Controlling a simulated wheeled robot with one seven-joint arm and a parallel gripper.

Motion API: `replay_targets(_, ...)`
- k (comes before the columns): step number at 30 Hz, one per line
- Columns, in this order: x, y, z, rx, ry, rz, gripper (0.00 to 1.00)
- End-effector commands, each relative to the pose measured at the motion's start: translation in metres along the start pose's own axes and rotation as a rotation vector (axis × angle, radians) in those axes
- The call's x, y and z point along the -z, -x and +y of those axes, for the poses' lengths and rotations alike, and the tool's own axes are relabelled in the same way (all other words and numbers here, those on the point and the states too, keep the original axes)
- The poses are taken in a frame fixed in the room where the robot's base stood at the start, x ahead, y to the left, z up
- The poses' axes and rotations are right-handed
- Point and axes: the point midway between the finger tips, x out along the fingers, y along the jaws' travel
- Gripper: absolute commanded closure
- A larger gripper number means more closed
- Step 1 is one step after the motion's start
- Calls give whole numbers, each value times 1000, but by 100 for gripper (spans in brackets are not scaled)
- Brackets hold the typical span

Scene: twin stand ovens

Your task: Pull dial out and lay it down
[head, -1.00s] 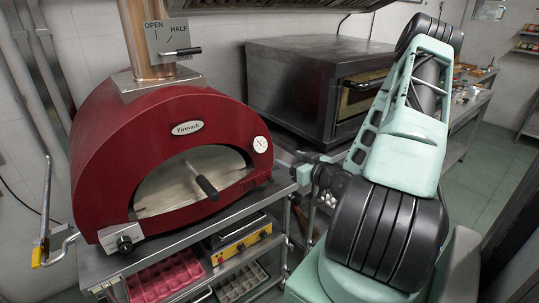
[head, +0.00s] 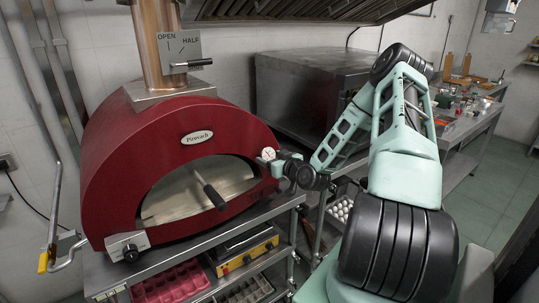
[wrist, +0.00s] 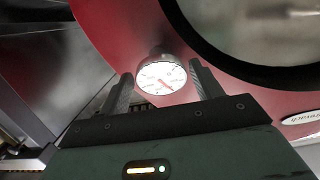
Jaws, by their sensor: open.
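The dial (head: 268,154) is a small round white gauge with a red needle on the right side of the red oven's front. In the wrist view the dial (wrist: 162,77) stands out from the red face on a short dark stem. My gripper (wrist: 161,78) is open, with one dark finger on each side of the dial. Whether the fingers touch it cannot be told. In the head view my gripper (head: 278,160) is at the oven's right edge, and its fingers are too small to make out.
The red oven (head: 110,150) has an arched mouth with a black-handled door (head: 213,196). It stands on a metal stand (head: 190,249). A yellow device (head: 245,253) and a pink tray (head: 172,283) are on the shelf below. A large steel oven (head: 305,95) stands behind my arm.

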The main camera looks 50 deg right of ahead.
Motion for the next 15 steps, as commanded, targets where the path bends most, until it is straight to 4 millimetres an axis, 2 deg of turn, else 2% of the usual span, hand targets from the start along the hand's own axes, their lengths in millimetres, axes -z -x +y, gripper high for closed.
replay_targets(5,0,-10,-1,1,0,1,35)
replay_targets(13,0,-12,0,1,0,0,35)
replay_targets(14,0,-12,0,1,0,0,41)
replay_targets(15,0,-11,0,1,0,0,52)
